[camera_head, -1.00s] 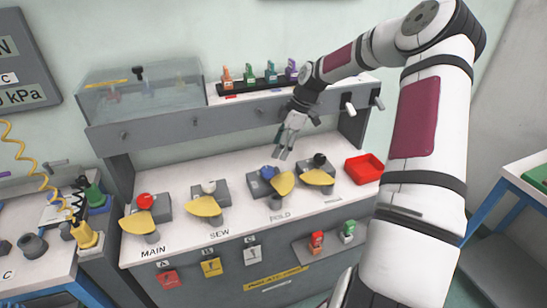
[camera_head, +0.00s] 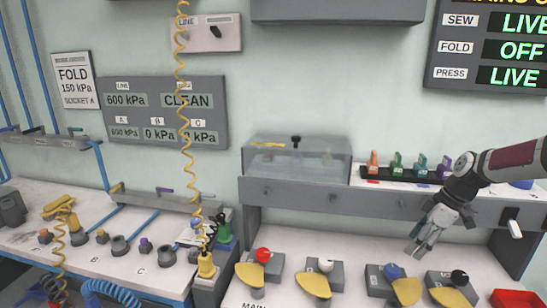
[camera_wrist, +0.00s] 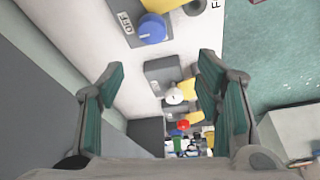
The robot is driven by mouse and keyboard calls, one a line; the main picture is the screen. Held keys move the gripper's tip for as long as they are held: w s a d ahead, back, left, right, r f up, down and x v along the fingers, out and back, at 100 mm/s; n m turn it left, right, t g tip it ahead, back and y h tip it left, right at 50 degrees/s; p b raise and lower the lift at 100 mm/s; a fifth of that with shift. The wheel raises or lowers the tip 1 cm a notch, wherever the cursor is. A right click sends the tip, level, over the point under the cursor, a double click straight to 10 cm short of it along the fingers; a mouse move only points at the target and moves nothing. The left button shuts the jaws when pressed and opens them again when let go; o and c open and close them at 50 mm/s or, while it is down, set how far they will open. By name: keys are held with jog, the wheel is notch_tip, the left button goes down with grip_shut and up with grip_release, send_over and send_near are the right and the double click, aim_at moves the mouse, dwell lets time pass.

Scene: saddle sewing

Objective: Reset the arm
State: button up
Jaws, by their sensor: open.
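My gripper (camera_head: 428,236) hangs at the right of the head view, fingers pointing down, above the white bench and in front of its grey shelf rail. It is open and empty. In the wrist view my gripper (camera_wrist: 160,95) shows its two green-padded fingers spread wide, with nothing between them touching. Beyond them lie a blue knob (camera_wrist: 152,29) beside an OFF label, a white knob (camera_wrist: 174,96) and a red knob (camera_wrist: 183,125). My arm comes in from the right edge of the head view.
The white bench (camera_head: 290,245) carries several valves with yellow handles. A clear-lidded box (camera_head: 297,160) and a rack of coloured tags (camera_head: 405,170) sit on the shelf. A red tray (camera_head: 515,298) is at lower right. A yellow coiled hose (camera_head: 185,100) hangs at left. A status board (camera_head: 490,50) shows FOLD OFF.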

jog(key=s+a+r+m+h, duration=0.5)
jog(key=s+a+r, duration=0.6)
jog(key=a+r, duration=0.45)
jog(key=s+a+r+m+t, duration=0.1)
jog(key=s+a+m, duration=0.1)
jog(key=s, duration=0.4)
jog(key=s+a+r+m+t+y, duration=0.1)
jog(key=s+a+m, duration=0.1)
jog(key=s, duration=0.4)
jog(key=s+a+r+m+t, duration=0.1)
jog(key=s+a+r+m, duration=0.1)
jog(key=s+a, duration=0.2)
jog(key=shift+s+a+m, duration=0.35)
jog(key=shift+s+m, duration=0.05)
jog(key=shift+s, duration=0.55)
